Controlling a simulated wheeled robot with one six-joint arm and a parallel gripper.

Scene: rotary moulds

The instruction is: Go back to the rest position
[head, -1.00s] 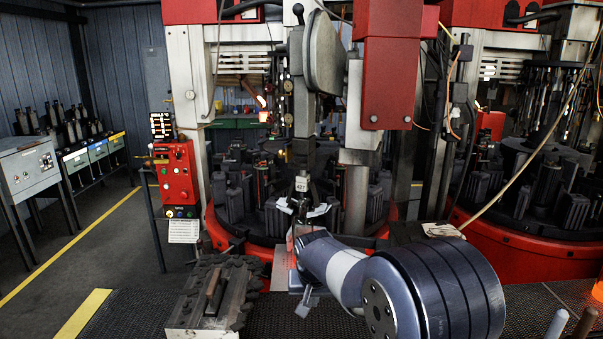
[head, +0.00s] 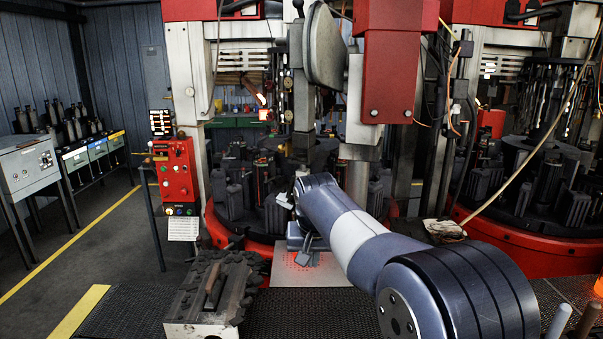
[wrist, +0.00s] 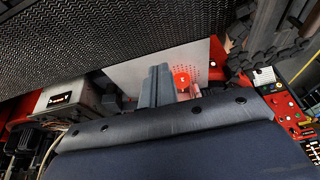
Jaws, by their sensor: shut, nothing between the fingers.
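My gripper (head: 308,258) is a small grey shape below the end of my arm in the head view, in front of the rotary mould machine (head: 262,252). In the wrist view its fingers (wrist: 157,75) stand together, shut with nothing between them. The plate also shows below the gripper in the head view (head: 298,272). My arm hides part of the machine's middle.
A dark block with a bar on top (head: 210,295) lies left of the plate. A red control box (head: 176,175) stands at the left of the machine. A second rotary machine (head: 535,235) is at the right. Open floor (head: 110,240) lies at the left.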

